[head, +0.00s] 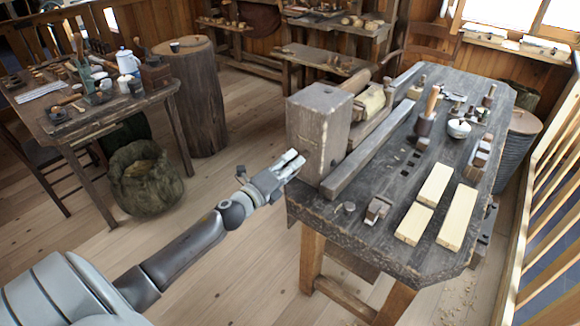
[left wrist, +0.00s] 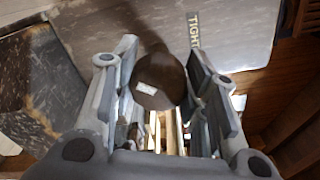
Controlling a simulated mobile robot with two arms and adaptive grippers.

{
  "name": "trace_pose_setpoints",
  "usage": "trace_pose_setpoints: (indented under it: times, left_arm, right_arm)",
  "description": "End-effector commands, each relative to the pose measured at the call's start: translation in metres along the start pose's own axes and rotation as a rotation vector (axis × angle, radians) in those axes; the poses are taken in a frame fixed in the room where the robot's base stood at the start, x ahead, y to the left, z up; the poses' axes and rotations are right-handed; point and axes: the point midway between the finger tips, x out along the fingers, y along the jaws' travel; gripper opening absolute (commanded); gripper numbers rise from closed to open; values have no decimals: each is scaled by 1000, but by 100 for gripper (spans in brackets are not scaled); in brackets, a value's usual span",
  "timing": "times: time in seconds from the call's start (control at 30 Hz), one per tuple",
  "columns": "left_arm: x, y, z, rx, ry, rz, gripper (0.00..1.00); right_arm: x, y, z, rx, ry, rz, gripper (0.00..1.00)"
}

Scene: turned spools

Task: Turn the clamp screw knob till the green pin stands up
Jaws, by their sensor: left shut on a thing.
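The clamp screw knob (left wrist: 160,82) is a dark brown round knob with a small pale mark on its face, in the left wrist view. It stands out from the grey wooden block (left wrist: 150,30), which carries the letters TIGHT to the knob's right. My left gripper (left wrist: 161,62) has its fingers on both sides of the knob and is shut on it. In the head view my left gripper (head: 291,163) is at the near left face of the same block (head: 318,128), and hides the knob. I cannot make out the green pin. My right gripper is not in view.
The workbench (head: 375,250) bears pale wood blocks (head: 458,217), a small white pot (head: 459,128) and tools. A side table (head: 100,122), a stump (head: 190,100) and a sack (head: 146,180) stand at the left. The floor between is clear.

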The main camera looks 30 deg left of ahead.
Motion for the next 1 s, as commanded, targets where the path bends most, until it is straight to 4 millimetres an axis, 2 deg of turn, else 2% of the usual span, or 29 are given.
trace_pose_setpoints:
  times: [0.03, 0.47, 0.5, 0.63, 0.67, 1.0]
  left_arm:
    - [-3, 7, -6, 5, 11, 11, 17]
    - [-3, 7, -7, 14, 12, 12, 17]
    - [-3, 7, -7, 13, 12, 12, 43]
    - [-2, 7, -6, 13, 10, 11, 60]
    - [-2, 6, -5, 13, 9, 10, 63]
    - [-2, 3, -3, 14, 5, 5, 63]
  right_arm:
    - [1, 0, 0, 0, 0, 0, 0]
    - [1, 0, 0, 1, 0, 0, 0]
    - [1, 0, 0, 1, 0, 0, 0]
    - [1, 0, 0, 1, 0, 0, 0]
    - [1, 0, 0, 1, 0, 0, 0]
    - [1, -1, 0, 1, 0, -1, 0]
